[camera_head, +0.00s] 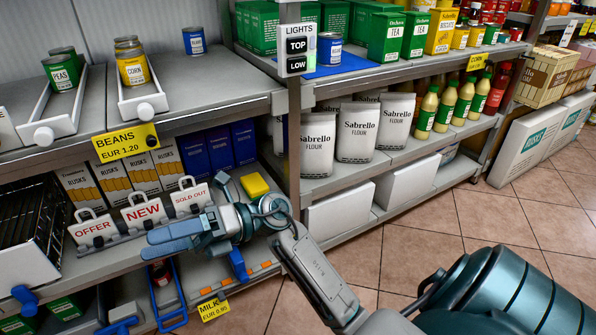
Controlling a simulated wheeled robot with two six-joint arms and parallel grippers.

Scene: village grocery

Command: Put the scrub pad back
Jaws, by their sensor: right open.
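A small yellow block that looks like the scrub pad (254,185) lies on the lower shelf, right of the sign cards and just beyond my right wrist. My right gripper (158,243) reaches in from the lower right, with its fingers pointing left in front of the sign cards. It is open and I see nothing held in it. It is apart from the yellow block. My left gripper is not in view.
Sign cards OFFER (93,230), NEW (144,212) and SOLD OUT (190,199) stand close behind my right gripper. Rusks boxes (85,186) stand behind them. Cans in white trays (138,101) are on the shelf above. Flour bags (357,132) stand to the right. The tiled floor (445,250) is open.

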